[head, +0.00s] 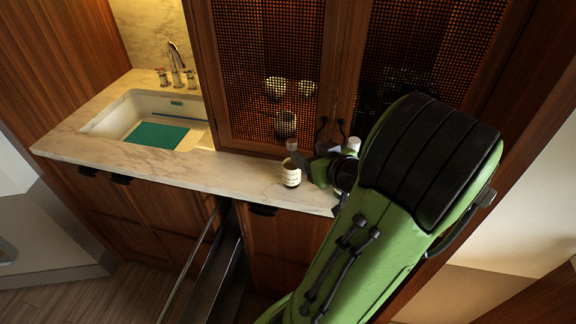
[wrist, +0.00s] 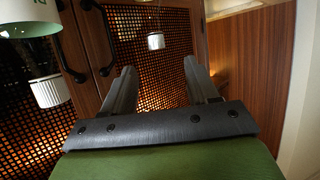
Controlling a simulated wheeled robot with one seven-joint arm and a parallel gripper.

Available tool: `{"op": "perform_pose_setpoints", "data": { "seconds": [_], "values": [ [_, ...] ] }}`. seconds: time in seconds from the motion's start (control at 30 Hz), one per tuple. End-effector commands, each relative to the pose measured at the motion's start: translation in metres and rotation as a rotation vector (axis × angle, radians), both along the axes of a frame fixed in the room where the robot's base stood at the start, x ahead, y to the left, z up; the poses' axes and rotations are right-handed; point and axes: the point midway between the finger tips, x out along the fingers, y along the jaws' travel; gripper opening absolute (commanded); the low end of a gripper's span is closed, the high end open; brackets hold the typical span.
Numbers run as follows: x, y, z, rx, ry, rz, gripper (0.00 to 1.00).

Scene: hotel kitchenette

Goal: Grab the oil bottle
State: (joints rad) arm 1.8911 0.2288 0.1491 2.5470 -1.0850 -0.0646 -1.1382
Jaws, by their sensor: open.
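A small dark bottle with a pale label and a light cap (head: 291,174) stands upright on the counter near its front edge, just left of my gripper (head: 318,168). I cannot read its label, so I cannot confirm it is the oil bottle. In the wrist view, which looks upside down, a ridged white cap (wrist: 51,91) and part of a pale label with green print (wrist: 32,18) are at the left, outside the fingers. My gripper (wrist: 160,68) is open, with nothing between its fingers. A second small white cap (wrist: 156,41) is farther off, beyond the fingertips.
Mesh-fronted cabinet doors (head: 268,70) with dark handles stand close behind the counter (head: 235,172). A white-topped item (head: 353,145) is partly hidden by my arm. A sink (head: 112,116) with a faucet (head: 176,62) is at the left. The counter between sink and bottle is clear.

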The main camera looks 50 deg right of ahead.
Motion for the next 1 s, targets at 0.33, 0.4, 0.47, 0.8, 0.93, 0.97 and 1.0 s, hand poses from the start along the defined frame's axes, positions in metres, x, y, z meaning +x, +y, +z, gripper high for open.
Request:
{"op": "perform_pose_setpoints", "data": {
  "seconds": [0.33, 0.4, 0.47, 0.8, 0.93, 0.97, 1.0],
  "values": [
    [0.059, -0.026, -0.026, -0.001, 0.002, 0.003, 0.59],
    [0.066, -0.030, -0.030, 0.000, 0.001, 0.004, 0.59],
    [0.076, -0.035, -0.035, 0.002, -0.001, 0.005, 0.59],
    [0.101, -0.050, -0.049, -0.002, 0.003, -0.001, 0.59],
    [0.101, -0.050, -0.049, -0.002, 0.003, 0.000, 0.51],
    [0.101, -0.049, -0.049, -0.002, 0.003, 0.000, 0.46],
    [0.101, -0.049, -0.049, -0.002, 0.003, 0.000, 0.40]
  ]
}}
